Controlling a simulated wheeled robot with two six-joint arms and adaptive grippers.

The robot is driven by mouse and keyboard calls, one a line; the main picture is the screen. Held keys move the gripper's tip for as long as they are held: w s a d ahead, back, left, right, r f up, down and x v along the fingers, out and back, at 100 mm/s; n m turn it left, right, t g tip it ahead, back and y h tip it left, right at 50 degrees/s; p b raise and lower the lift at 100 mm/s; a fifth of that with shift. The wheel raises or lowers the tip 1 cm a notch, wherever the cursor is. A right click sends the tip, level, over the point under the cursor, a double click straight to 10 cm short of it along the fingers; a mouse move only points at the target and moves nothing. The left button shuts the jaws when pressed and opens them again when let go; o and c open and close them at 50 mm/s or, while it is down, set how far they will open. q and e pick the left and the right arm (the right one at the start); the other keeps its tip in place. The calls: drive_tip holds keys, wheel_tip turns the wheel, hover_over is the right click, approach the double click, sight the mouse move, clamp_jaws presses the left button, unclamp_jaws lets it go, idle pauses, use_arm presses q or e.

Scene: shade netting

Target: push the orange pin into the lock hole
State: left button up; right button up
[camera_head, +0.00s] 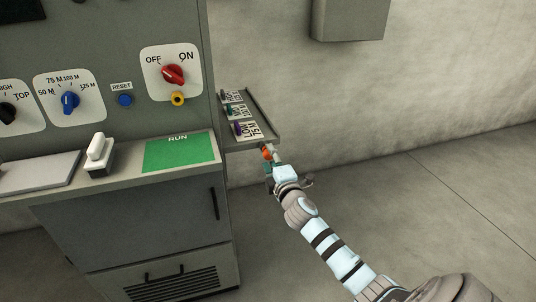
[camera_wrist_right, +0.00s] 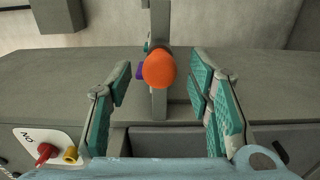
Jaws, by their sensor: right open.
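The orange pin (camera_head: 266,152) is at the front end of the side shelf, just beyond my right gripper (camera_head: 272,172). In the right wrist view, its rounded orange head (camera_wrist_right: 159,68) lies between the two spread teal-padded fingers, with a gap on each side. My right gripper is open and holds nothing. The lock hole appears to be the yellow ring (camera_head: 177,98) just below the red OFF/ON knob (camera_head: 173,75). The ring also shows at lower left in the right wrist view (camera_wrist_right: 71,154). My left gripper is not in view.
The narrow side shelf (camera_head: 262,110) holds tags and small coloured pieces and juts from the cabinet's right side. The panel also has a blue dial (camera_head: 70,102) and a blue reset button (camera_head: 125,100). A white-handled lever (camera_head: 99,150) stands on the ledge. Floor right of the cabinet is clear.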

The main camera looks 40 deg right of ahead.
drive_tip(key=shift+x, duration=0.85)
clamp_jaws()
